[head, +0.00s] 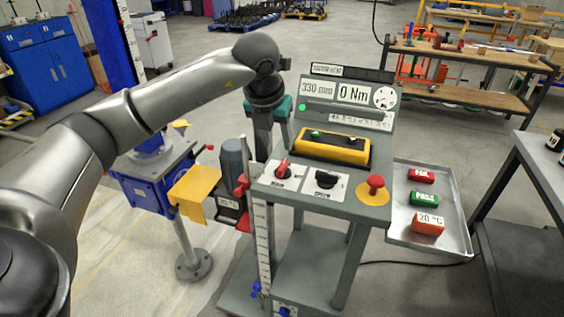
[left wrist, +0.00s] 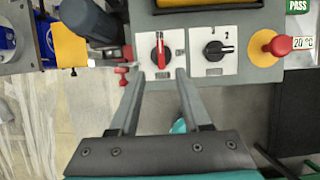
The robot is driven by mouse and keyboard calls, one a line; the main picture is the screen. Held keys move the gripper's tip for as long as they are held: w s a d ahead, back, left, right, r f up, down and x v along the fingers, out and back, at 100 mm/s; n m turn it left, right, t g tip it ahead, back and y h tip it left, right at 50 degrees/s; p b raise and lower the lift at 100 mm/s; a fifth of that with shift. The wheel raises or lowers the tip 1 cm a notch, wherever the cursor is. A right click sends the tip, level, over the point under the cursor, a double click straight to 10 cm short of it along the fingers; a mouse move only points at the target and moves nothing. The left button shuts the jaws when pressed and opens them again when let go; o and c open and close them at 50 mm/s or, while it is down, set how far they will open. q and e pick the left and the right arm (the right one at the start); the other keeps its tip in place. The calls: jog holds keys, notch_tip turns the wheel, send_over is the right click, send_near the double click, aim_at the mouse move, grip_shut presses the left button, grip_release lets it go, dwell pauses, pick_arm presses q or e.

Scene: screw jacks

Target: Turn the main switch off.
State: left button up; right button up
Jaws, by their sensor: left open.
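The main switch (head: 283,170) is a red handle on a white plate, at the left of the grey console's sloping front. In the left wrist view the red switch (left wrist: 160,50) shows its handle pointing up and down in the picture. My left gripper (head: 272,150) hangs from the wrist at the console's left, just above the switch in the head view. In the left wrist view my left gripper (left wrist: 162,75) is open and empty, its two fingers pointing at the switch plate with the handle between their lines; I see no contact. My right gripper is not in view.
A black rotary switch (head: 326,180) and a red mushroom button (head: 375,184) sit to the right of the main switch. A yellow device (head: 332,150) lies behind them. A metal tray (head: 455,225) with labelled blocks is at the right, and a motor (head: 233,158) stands close at the left.

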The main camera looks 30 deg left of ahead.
aim_at(282, 164)
pick_arm(q)
jog(key=x, duration=0.9)
jog(key=shift+w+f, duration=0.2)
jog(key=shift+f, duration=0.05)
jog(key=shift+c, duration=0.3)
grip_shut()
